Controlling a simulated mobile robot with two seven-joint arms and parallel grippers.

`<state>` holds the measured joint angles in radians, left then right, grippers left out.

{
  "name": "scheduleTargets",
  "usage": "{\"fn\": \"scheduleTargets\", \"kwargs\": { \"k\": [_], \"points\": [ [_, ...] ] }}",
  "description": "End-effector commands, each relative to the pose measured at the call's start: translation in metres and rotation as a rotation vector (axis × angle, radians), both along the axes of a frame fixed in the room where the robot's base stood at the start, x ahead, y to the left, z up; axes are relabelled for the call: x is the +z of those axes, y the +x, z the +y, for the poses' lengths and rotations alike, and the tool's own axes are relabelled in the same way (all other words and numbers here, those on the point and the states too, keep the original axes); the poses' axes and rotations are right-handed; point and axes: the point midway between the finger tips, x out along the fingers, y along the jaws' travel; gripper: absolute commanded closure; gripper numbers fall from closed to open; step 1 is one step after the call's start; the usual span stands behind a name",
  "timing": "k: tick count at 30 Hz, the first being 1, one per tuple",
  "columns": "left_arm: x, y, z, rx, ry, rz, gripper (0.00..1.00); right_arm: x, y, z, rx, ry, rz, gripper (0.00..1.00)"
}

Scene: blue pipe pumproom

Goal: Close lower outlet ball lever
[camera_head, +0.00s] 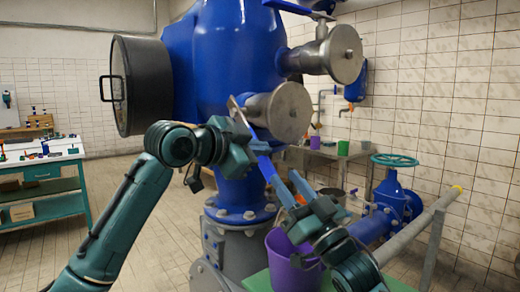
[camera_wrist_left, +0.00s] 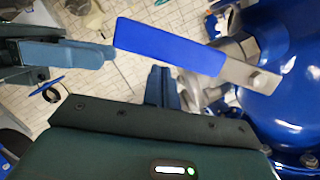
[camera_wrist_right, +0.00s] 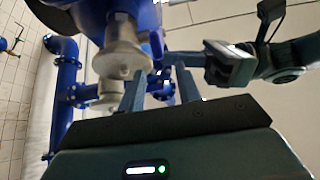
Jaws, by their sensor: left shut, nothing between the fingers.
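The lower outlet (camera_head: 285,112) is a steel valve on the blue pump body. Its ball lever has a steel arm (camera_head: 238,112) and a blue handle (camera_head: 268,170) slanting down to the right in the head view. The blue handle (camera_wrist_left: 170,46) and its steel pivot end (camera_wrist_left: 258,78) show clearly in the left wrist view. My left gripper (camera_head: 262,147) is shut and empty, beside the handle and partly covering the lever in the head view. My right gripper (camera_head: 284,180) is open and empty, its fingertips near the handle's free end; contact is unclear. Its spread fingers show in the right wrist view (camera_wrist_right: 160,82).
An upper steel outlet (camera_head: 340,53) sits above and to the right. A purple bucket (camera_head: 290,265) stands below my right gripper. A blue pipe with a green handwheel (camera_head: 395,160) and a grey rail (camera_head: 425,215) lie to the right. Open floor lies left.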

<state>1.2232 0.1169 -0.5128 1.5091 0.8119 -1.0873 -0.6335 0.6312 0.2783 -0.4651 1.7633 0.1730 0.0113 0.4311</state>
Motion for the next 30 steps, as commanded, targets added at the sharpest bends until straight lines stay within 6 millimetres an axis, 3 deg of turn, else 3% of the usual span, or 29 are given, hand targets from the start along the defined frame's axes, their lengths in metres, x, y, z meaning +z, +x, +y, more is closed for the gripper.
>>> {"fn": "scheduleTargets", "kwargs": {
  "k": [4,7,14,21,30],
  "points": [
    [0.001,-0.001,-0.002,-0.003,-0.001,-0.002,1.0,-0.016,-0.005,-0.003,-0.005,-0.003,0.024,0.66],
    [0.001,-0.002,-0.002,-0.006,-0.002,-0.003,1.0,-0.043,-0.009,-0.004,-0.02,-0.009,0.074,0.66],
    [0.002,-0.002,-0.003,-0.006,-0.002,-0.003,1.0,-0.145,-0.041,-0.011,-0.076,-0.043,0.27,0.66],
    [0.002,-0.002,-0.003,-0.007,-0.003,-0.004,1.0,-0.243,-0.098,-0.022,-0.139,-0.104,0.49,0.66],
    [0.002,-0.002,-0.003,-0.007,-0.003,-0.004,1.0,-0.337,-0.194,-0.041,-0.205,-0.213,0.764,0.66]
  ]
}}
